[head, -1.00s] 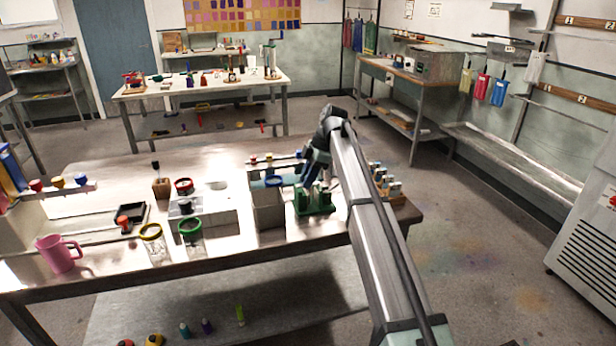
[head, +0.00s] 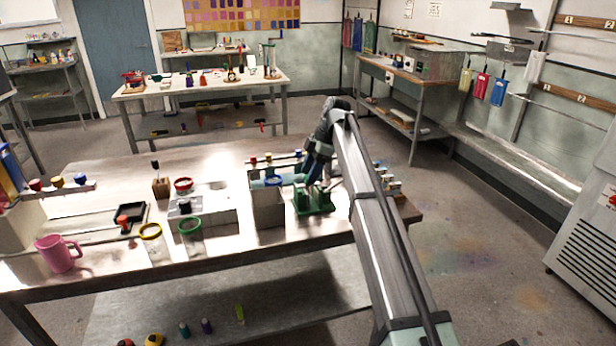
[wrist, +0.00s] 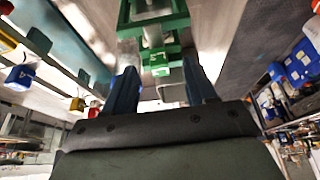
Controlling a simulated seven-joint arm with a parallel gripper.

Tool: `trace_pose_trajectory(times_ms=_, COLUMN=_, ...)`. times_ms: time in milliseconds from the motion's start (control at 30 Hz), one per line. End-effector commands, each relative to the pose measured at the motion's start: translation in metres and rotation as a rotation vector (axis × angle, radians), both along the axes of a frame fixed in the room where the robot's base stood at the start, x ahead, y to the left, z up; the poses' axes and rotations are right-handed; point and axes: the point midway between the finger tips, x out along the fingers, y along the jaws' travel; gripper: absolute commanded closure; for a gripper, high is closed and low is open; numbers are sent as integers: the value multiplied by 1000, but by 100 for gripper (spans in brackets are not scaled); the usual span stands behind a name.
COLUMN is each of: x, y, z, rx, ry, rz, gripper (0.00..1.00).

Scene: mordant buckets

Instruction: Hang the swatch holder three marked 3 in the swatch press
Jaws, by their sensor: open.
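A green stand (head: 314,203), likely the swatch press, stands at the front right of the near workbench. In the wrist view a green frame (wrist: 152,22) with a smaller green block (wrist: 159,62) lies just beyond my fingertips. My gripper (head: 313,178) is just above and behind the green stand, partly hidden by my arm. In the wrist view my gripper (wrist: 161,78) has two dark blue fingers apart with nothing clearly held between them. Several small pale-topped pieces (head: 388,178) stand right of my arm. No mark 3 is readable, so I cannot tell which is swatch holder three.
Glass jars with yellow (head: 150,232) and green (head: 190,225) rims and a pink jug (head: 58,254) are further left. The floor right of the bench is clear.

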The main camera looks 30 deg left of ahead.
Motion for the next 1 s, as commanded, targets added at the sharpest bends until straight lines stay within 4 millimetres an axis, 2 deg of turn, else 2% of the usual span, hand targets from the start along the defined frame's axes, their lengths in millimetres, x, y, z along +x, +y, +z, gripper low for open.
trace_pose_trajectory(times_ms=300, x=19, y=-16, z=60, rx=1, ry=-1, rz=-1, gripper=44)
trace_pose_trajectory(times_ms=500, x=27, y=-25, z=89, rx=1, ry=-1, rz=1, gripper=44)
trace_pose_trajectory(times_ms=700, x=30, y=-30, z=104, rx=1, ry=0, rz=1, gripper=44)
trace_pose_trajectory(times_ms=1000, x=31, y=-31, z=107, rx=0, ry=0, rz=1, gripper=44)
